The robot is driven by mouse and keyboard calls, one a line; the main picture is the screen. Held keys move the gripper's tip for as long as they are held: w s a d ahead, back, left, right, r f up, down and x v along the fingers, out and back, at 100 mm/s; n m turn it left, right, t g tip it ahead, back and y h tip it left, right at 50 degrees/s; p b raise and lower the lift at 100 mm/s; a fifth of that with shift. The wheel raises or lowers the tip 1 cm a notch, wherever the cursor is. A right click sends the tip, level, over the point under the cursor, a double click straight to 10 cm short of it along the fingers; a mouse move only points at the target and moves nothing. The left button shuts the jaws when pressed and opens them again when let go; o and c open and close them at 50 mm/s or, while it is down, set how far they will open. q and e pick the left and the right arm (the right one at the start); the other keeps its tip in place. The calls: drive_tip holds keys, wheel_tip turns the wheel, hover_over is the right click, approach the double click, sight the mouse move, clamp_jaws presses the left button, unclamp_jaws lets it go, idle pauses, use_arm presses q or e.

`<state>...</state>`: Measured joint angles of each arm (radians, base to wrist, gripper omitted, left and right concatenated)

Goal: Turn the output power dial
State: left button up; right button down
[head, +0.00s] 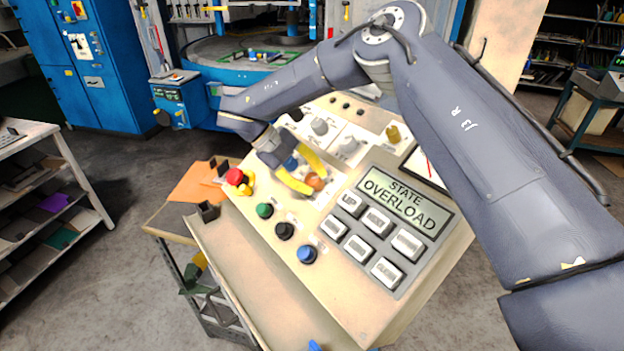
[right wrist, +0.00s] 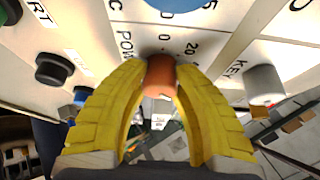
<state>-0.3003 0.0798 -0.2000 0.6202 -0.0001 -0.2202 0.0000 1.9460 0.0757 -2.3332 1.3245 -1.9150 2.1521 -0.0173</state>
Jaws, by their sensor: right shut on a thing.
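The output power dial is an orange-brown knob (head: 316,182) on the sloping cream control panel (head: 335,290). In the right wrist view the dial (right wrist: 160,78) sits by a partly hidden label starting "POW" and a scale with 0 and 20. My right gripper (head: 314,184) reaches down to the panel with its yellow fingers on either side of the dial. In the right wrist view the fingertips (right wrist: 160,72) touch the dial's sides, shut on it. The panel's display (head: 405,200) reads "STATE OVERLOAD". My left gripper is not in view.
Green (head: 265,210), black (head: 284,231) and blue (head: 306,254) buttons line the panel's near side. A red button (head: 235,176) is at its left. A grey knob (right wrist: 265,84) labelled "KEY" is close beside my right finger. Keys (head: 386,273) sit below the display.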

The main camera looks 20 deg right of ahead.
idle(0.3)
drive_tip(key=c, duration=0.9)
unclamp_jaws()
drive_tip(key=shift+c, duration=0.2)
drive_tip(key=v, duration=1.2)
drive_tip(key=shift+a, duration=0.15)
